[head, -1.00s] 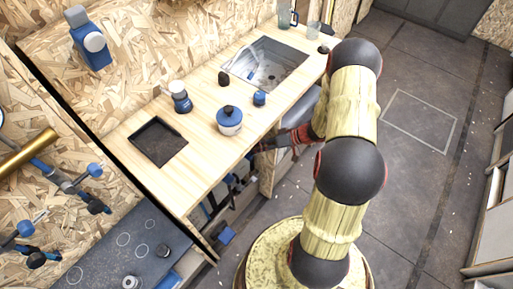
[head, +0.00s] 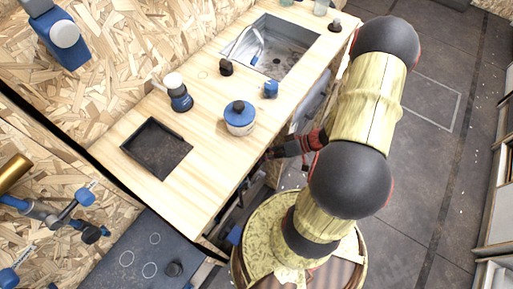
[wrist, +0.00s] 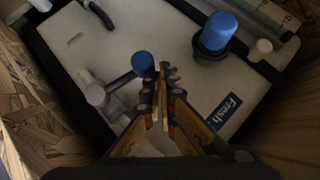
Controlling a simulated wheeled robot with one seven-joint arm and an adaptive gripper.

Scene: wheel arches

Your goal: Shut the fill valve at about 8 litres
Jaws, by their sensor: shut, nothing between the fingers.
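In the wrist view a white tank (wrist: 150,35) with a blue "Fresh" label (wrist: 223,108) lies below my gripper (wrist: 163,75). A grey fitting (wrist: 97,93) with a blue-knobbed handle (wrist: 143,64), which looks like the fill valve, is just left of my fingertips. The fingers are shut and empty; whether they touch the knob I cannot tell. A large blue cap (wrist: 221,30) stands on the tank to the right. In the head view my gripper (head: 275,153) reaches under the counter's front edge, its tips partly hidden. No litre reading is legible.
The wooden counter (head: 205,190) holds a sink (head: 290,50), a blue-lidded pot (head: 240,120), a blue-and-white grinder-like item (head: 178,92) and a dark recessed tray (head: 155,150). Panel walls stand close on both sides of the tank. Open floor (head: 440,170) lies right of my arm.

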